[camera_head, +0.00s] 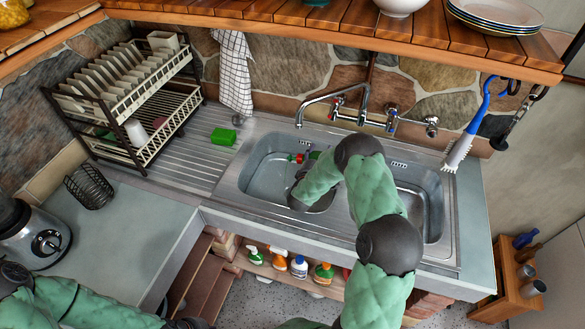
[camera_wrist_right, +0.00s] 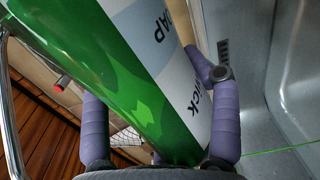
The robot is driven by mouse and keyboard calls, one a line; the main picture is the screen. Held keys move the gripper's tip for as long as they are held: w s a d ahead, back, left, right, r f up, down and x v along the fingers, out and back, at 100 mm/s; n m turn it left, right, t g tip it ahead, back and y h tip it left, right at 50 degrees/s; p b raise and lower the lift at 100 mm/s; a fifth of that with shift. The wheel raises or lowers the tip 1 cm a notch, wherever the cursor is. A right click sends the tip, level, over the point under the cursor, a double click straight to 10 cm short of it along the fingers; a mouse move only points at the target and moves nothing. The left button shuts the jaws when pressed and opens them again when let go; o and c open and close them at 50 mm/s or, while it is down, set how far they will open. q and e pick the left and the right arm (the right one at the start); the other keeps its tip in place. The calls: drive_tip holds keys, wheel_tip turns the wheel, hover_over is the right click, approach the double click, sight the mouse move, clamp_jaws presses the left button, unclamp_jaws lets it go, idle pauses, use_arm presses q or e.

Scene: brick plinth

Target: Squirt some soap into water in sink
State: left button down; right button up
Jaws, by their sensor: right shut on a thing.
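My right gripper (camera_wrist_right: 160,125) is shut on a green and white soap bottle (camera_wrist_right: 135,75), with purple fingers on both sides of it. The bottle lies slanted across the right wrist view, with part of its label readable. In the head view my right arm reaches into the left basin of the sink (camera_head: 250,180), and small red and green parts of the bottle (camera_head: 299,158) show past my wrist. The basin looks bluish; I cannot tell the water's level. A thin green line crosses the right wrist view's lower right; I cannot tell what it is. My left gripper's fingers are not visible.
The tap (camera_head: 335,95) arches over the back of the sink. A green sponge (camera_head: 223,136) lies on the drainboard, beside a dish rack (camera_head: 140,100). Several bottles (camera_head: 299,266) stand on a low shelf. A blue brush (camera_head: 470,130) hangs at right.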

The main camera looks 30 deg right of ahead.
drive_tip(key=shift+w+a+f+n+b, duration=0.2)
drive_tip(key=shift+f+n+b, duration=0.3)
drive_tip(key=shift+f+n, duration=0.25)
idle(1.8)
drive_tip(key=shift+w+a+r+n+h+p, duration=0.2)
drive_tip(key=shift+r+n+p, duration=0.25)
drive_tip(key=shift+r+n, duration=0.2)
drive_tip(key=shift+w+a+r+n+h+p, duration=0.2)
drive_tip(key=shift+r+n+p, duration=0.2)
drive_tip(key=shift+r+n, duration=0.25)
idle(3.1)
drive_tip(key=shift+f, duration=0.15)
